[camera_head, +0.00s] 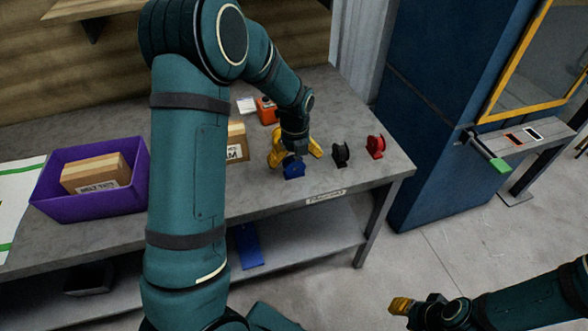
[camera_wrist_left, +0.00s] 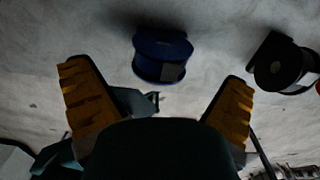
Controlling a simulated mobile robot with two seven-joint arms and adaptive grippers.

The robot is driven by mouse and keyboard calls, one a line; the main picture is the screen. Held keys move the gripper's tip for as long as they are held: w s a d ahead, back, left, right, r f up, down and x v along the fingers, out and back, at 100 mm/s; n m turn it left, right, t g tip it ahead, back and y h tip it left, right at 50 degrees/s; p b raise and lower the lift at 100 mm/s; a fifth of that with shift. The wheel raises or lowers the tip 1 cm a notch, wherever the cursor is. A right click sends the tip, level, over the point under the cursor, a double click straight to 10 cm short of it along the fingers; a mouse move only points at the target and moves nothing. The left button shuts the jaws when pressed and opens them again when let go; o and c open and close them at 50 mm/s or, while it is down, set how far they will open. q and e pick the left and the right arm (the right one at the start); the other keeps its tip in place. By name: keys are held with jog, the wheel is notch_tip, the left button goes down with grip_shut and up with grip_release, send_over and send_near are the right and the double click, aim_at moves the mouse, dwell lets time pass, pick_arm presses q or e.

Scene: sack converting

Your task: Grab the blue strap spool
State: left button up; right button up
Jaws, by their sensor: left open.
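The blue strap spool (camera_head: 293,168) stands on the grey workbench, near its front edge. In the left wrist view the blue spool (camera_wrist_left: 162,56) lies ahead of the fingertips, roughly centred between them. My left gripper (camera_head: 296,150) is over the bench right at the blue spool, with its yellow fingers spread wide. In the left wrist view the left gripper (camera_wrist_left: 158,92) is open and nothing is between its fingers. My right gripper (camera_head: 402,306) is low at the bottom right, away from the bench; its finger gap cannot be made out.
A black spool (camera_head: 340,154) and a red spool (camera_head: 375,146) stand to the right of the blue one. An orange item (camera_head: 267,110) and a cardboard box (camera_head: 237,142) are behind and left. A purple bin (camera_head: 112,203) holding a box sits at the left.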

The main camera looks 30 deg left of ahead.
pick_arm(q)
notch_tip(320, 180, down, 3)
jog(key=shift+r, duration=0.3)
jog(key=c, duration=1.3)
jog(key=shift+c, duration=0.3)
jog(key=shift+r, duration=0.1)
